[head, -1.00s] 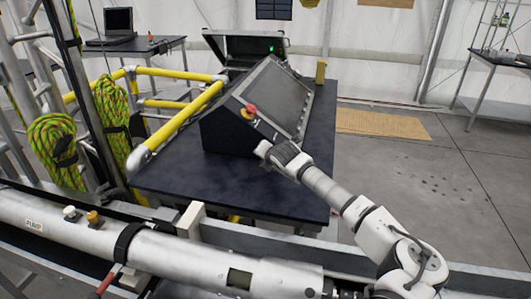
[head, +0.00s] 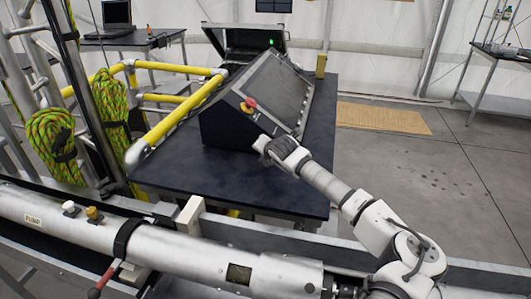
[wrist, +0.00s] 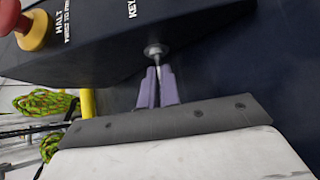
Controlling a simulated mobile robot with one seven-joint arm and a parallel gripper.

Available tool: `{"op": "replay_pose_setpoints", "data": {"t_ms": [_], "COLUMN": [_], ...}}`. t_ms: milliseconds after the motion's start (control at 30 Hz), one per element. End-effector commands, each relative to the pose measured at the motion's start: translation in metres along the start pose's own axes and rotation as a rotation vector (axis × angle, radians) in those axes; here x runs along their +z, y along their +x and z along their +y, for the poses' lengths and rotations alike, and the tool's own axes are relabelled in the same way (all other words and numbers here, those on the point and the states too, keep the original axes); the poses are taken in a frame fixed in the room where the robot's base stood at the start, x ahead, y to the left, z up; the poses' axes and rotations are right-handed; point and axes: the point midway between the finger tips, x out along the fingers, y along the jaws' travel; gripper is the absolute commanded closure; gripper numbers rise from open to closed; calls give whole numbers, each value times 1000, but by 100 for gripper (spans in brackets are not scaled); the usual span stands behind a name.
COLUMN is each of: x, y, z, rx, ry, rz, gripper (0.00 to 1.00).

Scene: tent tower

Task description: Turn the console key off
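The console (head: 215,128) is a dark sloped box with a screen, standing on the dark table. In the wrist view its front panel (wrist: 100,50) shows the words HALT and KEY. The round metal key switch (wrist: 156,51) sits below KEY, with a thin key (wrist: 158,62) standing out of it. My gripper (wrist: 159,72) is right at the switch, its two purple fingers close together on either side of the key. The fingertips hide part of the key, so its exact angle is not clear. In the head view my gripper (head: 264,147) covers the switch.
A red stop button (head: 249,105) on a yellow base sits up-left of my gripper, and shows in the wrist view (wrist: 12,15). Yellow rails (head: 185,115) stand left of the console. A silver pump cylinder (head: 170,255) lies in front. The table top (head: 200,172) is bare near the console.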

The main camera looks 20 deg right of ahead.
Motion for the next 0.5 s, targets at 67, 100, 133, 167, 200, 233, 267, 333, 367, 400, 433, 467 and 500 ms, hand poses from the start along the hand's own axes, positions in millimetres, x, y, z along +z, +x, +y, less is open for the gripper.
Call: {"op": "replay_pose_setpoints", "data": {"t_ms": [67,100,133,167,200,233,267,333,367,400,433,467,500], "x": [-1,-1,-2,-2,-3,-3,-3,-4,-4,-4,-5,-5,-5], "y": [1,2,2,3,3,4,4,5,5,5,5,5,6], "z": [-1,-1,-1,0,0,0,0,1,1,2,2,3,3], "rx": [-11,-19,-27,-36,-50,-63,-75,-109,-126,-148,-164,-181,-204], "ry": [-12,-22,-31,-40,-54,-67,-81,-115,-133,-153,-171,-189,-209], "rz": [-2,-2,-2,-2,-2,-2,-3,-3,-3,-4,-4,-4,-4], "gripper": [100,100,100,100,100,100,100,100,100,100,100,100,100]}}
